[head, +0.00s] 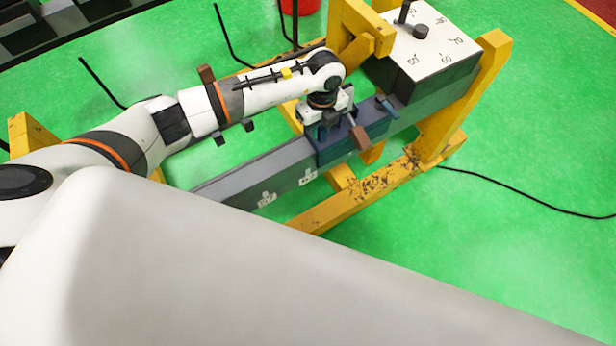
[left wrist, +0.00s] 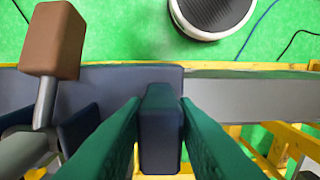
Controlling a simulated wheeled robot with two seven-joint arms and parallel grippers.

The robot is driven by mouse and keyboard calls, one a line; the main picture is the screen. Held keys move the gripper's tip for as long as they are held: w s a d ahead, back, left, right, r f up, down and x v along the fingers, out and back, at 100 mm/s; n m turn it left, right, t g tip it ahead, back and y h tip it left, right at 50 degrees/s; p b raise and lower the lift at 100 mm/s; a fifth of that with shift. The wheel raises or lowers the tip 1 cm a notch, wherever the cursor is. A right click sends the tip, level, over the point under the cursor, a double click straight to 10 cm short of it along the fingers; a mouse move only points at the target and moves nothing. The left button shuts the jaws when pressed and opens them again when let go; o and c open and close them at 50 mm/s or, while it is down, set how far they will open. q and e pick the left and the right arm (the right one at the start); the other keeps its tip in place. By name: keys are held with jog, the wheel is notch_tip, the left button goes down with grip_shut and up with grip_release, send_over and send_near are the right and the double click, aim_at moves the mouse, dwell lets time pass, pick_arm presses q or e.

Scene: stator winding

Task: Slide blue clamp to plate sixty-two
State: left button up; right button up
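The dark blue clamp (head: 372,122) sits around the long grey rail, next to the dial box. It has a lever with a brown handle (head: 360,137), also seen in the left wrist view (left wrist: 52,40). My left gripper (head: 322,130) is at the clamp's left part. In the left wrist view its green fingers (left wrist: 160,125) lie on both sides of an upright dark blue block (left wrist: 160,140) of the clamp and appear to press on it. Two small white plates (head: 267,199) (head: 307,177) sit on the rail's front face, left of the clamp; their numbers are too small to read. My right gripper is not in view.
The grey rail (head: 235,180) rests on a yellow frame (head: 440,130). The dial box (head: 430,45) closes off the rail's right part. The rail left of the clamp is clear. A black cable (head: 520,195) lies on the green floor. My own pale arm part covers the foreground.

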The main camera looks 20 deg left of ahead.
pick_arm(q)
jog(key=shift+s+a+p, duration=0.4)
jog(key=shift+s+p, duration=0.05)
jog(key=s+a+p, duration=0.2)
jog(key=s, duration=0.1)
jog(key=shift+s+a+r, duration=0.1)
jog(key=shift+s+a, duration=0.2)
jog(key=shift+a, duration=0.1)
jog(key=s+a+p, duration=0.1)
jog(key=s+a, duration=0.1)
jog(key=s+a+p, duration=0.2)
jog(key=s, duration=0.1)
jog(key=shift+s, duration=0.1)
jog(key=shift+s+a, duration=0.25)
jog(key=shift+s, duration=0.05)
jog(key=shift+s+a, duration=0.25)
jog(key=shift+s, duration=0.15)
jog(key=shift+w+d, duration=0.1)
jog(key=shift+w, duration=0.1)
jog(key=shift+o, duration=0.2)
jog(key=shift+o, duration=1.2)
